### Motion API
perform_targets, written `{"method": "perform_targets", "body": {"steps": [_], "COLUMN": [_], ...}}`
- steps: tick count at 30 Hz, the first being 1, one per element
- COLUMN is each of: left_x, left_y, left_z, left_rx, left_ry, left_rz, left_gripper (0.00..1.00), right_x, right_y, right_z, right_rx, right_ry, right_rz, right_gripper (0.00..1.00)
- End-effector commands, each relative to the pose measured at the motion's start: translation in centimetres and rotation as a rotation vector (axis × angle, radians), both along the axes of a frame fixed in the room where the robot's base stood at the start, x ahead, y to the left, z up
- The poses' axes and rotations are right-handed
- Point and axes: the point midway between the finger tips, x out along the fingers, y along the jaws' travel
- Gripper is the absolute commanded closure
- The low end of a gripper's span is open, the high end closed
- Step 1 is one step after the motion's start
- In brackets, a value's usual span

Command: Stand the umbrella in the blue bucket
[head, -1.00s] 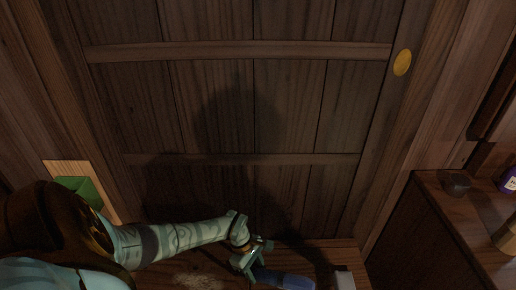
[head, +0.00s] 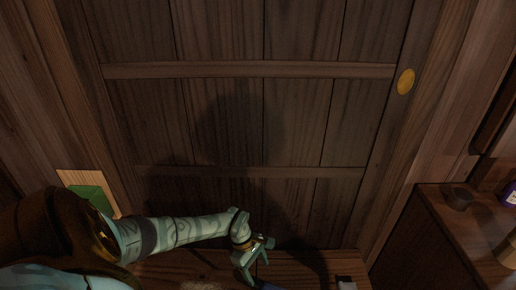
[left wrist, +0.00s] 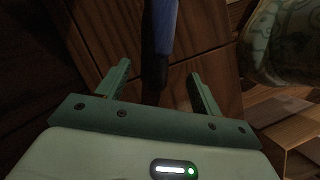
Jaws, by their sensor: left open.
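A long blue thing, which looks like the folded umbrella (left wrist: 160,30), shows in the left wrist view, with a dark narrower part toward my gripper. In the head view only a bit of blue (head: 268,286) shows at the bottom edge, just below my left gripper (head: 260,258). My left gripper is open; in the left wrist view its fingers (left wrist: 160,76) stand on either side of the umbrella's line. I cannot tell whether they touch it. I cannot make out a blue bucket in either view. My right gripper is not in view.
A dark plank door with a yellow disc (head: 405,82) fills the back. A green block-like thing (head: 88,200) is at the left. A small pale thing (head: 345,284) is at the bottom edge.

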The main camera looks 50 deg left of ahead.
Motion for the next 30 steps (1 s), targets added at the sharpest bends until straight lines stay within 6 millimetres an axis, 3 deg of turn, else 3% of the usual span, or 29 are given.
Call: {"method": "perform_targets", "body": {"steps": [1, 3, 9, 30], "left_x": [0.0, -0.2, -0.6, -0.7], "left_y": [0.6, 1.2, 2.3, 2.5], "left_z": [1.9, 3.3, 5.9, 6.4], "left_rx": [0.004, 0.004, 0.002, 0.000], "left_ry": [-0.007, -0.006, -0.003, 0.001], "left_rz": [-0.002, -0.001, -0.001, 0.000], "left_gripper": [0.34, 0.34, 0.34, 0.34], "right_x": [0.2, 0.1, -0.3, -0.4], "right_y": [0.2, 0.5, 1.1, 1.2], "right_z": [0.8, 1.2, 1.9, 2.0], "right_rx": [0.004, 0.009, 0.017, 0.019], "right_ry": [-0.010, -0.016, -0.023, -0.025], "right_rz": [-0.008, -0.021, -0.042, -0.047], "right_gripper": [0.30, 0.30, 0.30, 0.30]}}
